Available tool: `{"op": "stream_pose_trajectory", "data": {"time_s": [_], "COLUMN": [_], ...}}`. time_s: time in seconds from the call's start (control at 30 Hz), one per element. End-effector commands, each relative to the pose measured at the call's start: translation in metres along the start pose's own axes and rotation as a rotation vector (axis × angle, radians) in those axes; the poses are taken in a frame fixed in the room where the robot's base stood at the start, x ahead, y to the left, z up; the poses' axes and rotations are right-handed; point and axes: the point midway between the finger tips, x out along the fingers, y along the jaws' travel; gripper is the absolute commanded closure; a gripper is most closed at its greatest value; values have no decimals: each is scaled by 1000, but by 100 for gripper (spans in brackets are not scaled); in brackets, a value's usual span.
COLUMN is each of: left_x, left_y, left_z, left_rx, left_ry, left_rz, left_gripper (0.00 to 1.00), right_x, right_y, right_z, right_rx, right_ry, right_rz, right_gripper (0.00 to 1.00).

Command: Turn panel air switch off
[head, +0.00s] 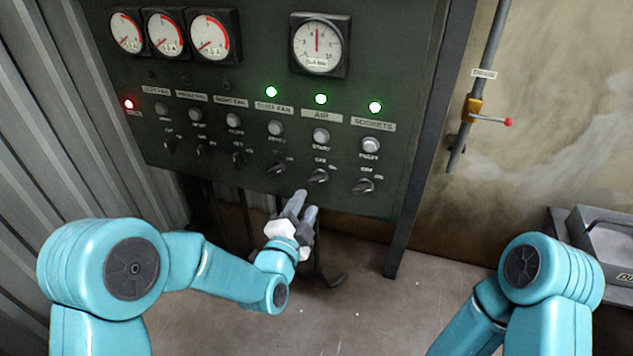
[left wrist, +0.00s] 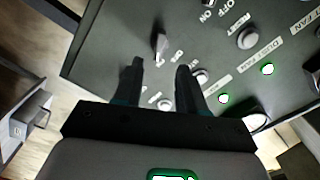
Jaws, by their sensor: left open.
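The air switch (head: 318,177) is a small dark rotary knob on the green panel, below the AIR label (head: 321,116), a pale button and a lit green lamp (head: 320,99). Its exact setting is too small to read. My left gripper (head: 304,206) is open and empty, just below and left of this knob, at the panel's lower edge. In the left wrist view, the two dark fingers (left wrist: 160,70) point at the panel, and what looks like the air knob (left wrist: 160,46) stands just beyond the tips, apparently untouched. My right gripper is out of view.
The sockets switch (head: 363,187) is close on the right and the dust fan switch (head: 276,168) on the left. Gauges (head: 319,45) sit above. A pipe with a red-tipped valve handle (head: 490,120) is on the wall. A grey box (head: 600,245) stands far right.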

Motion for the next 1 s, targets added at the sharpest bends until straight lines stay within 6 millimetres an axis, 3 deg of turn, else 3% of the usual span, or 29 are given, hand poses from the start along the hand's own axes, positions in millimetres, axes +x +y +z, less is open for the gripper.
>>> {"op": "stream_pose_trajectory", "data": {"time_s": [0.2,0.4,0.8,0.83,0.93,1.0], "left_x": [48,75,84,84,84,84], "left_y": [0,1,2,2,2,2], "left_z": [-2,-2,-2,-2,-2,-2], "left_rx": [0,0,0,0,0,0], "left_ry": [3,3,3,3,2,2], "left_rz": [0,1,3,3,3,3], "left_gripper": [60,60,60,63,95,99], "right_x": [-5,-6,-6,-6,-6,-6], "right_y": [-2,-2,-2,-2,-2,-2], "right_z": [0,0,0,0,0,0], "right_rx": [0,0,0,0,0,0], "right_ry": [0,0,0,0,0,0], "right_rz": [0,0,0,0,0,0], "right_gripper": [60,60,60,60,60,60]}}
